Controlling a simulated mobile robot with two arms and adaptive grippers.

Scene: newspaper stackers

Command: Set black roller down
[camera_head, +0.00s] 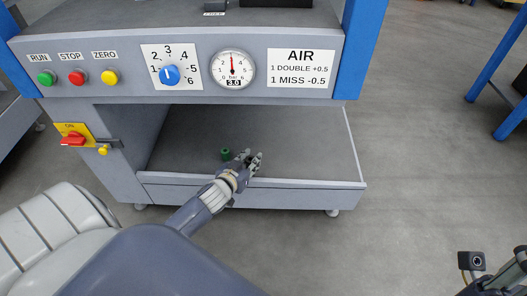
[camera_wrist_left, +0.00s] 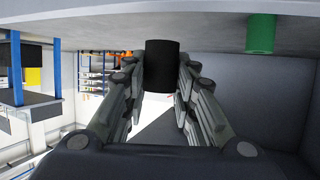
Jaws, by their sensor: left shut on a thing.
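The black roller (camera_wrist_left: 163,65) stands between the fingers of my left gripper (camera_wrist_left: 160,85) in the left wrist view, which appears upside down. The fingers are shut on it. Its far end meets or nearly meets the grey shelf surface; I cannot tell whether it touches. In the head view my left gripper (camera_head: 249,160) is over the front part of the lower shelf (camera_head: 310,150), and the fingers mostly hide the roller. Part of my right arm shows at the lower right edge of the head view, but its finger state is unclear.
A green roller (camera_head: 225,154) stands on the shelf just left of my left gripper; it also shows in the left wrist view (camera_wrist_left: 261,35). The shelf has a raised front lip (camera_head: 300,184). Its right side is clear. A control panel (camera_head: 215,70) overhangs the shelf.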

